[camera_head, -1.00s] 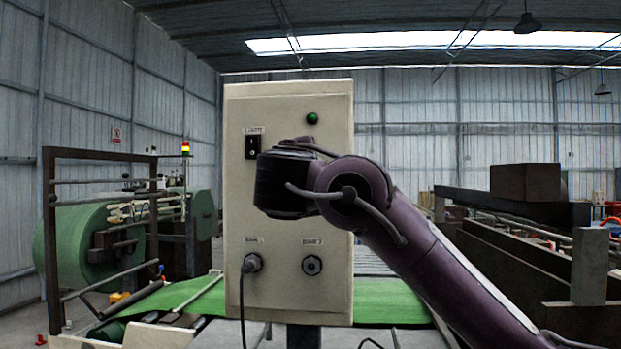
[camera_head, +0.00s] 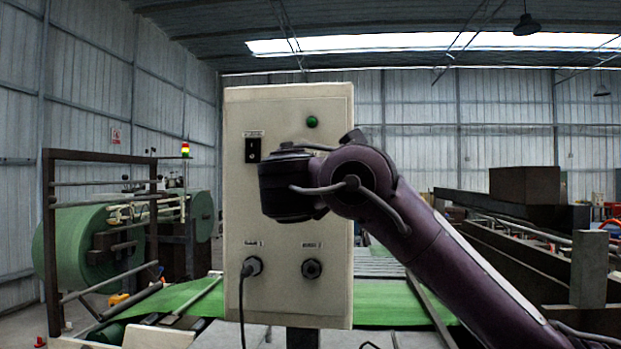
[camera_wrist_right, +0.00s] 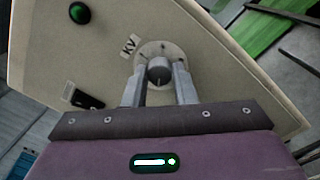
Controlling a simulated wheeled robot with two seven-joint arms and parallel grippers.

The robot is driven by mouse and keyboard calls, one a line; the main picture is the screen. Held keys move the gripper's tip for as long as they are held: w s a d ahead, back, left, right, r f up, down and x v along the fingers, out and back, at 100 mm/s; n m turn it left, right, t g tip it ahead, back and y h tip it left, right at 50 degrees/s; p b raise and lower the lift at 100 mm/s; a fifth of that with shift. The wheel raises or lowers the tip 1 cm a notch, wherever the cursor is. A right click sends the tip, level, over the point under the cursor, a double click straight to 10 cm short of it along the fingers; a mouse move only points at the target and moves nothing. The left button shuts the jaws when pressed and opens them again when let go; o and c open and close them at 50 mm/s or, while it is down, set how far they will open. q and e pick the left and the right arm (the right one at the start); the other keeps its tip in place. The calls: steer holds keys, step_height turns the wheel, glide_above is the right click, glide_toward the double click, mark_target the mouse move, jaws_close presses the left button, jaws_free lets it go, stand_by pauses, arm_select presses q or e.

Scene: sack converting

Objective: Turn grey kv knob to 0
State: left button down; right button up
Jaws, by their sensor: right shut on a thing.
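The grey knob (camera_wrist_right: 159,70) sits on a round pale dial (camera_wrist_right: 165,50) beside a "KV" label (camera_wrist_right: 130,45) on the cream control panel (camera_head: 237,200). My right gripper (camera_wrist_right: 160,78) is shut on the knob, with one finger on each side of it in the wrist view. In that view the panel is tilted, and the dial markings are too small to read. In the head view my right wrist covers the knob and dial. My left gripper is not in view.
The panel also carries a green lamp (camera_head: 312,121), a black switch (camera_head: 253,149), a socket with a plugged cable (camera_head: 251,266) and a second socket (camera_head: 311,268). A green roll machine (camera_head: 75,248) stands behind at the left. Dark machinery (camera_head: 520,250) stands at the right.

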steer(key=shift+f, duration=0.25)
steer(key=o, duration=1)
steer(key=shift+r, duration=0.15)
steer(key=s+b, duration=0.1)
steer(key=s, duration=0.1)
steer(key=s+a+b, duration=0.1)
steer(key=s, duration=0.2)
steer(key=s+b, duration=0.2)
steer(key=shift+s+a, duration=0.2)
steer(key=shift+s, duration=0.15)
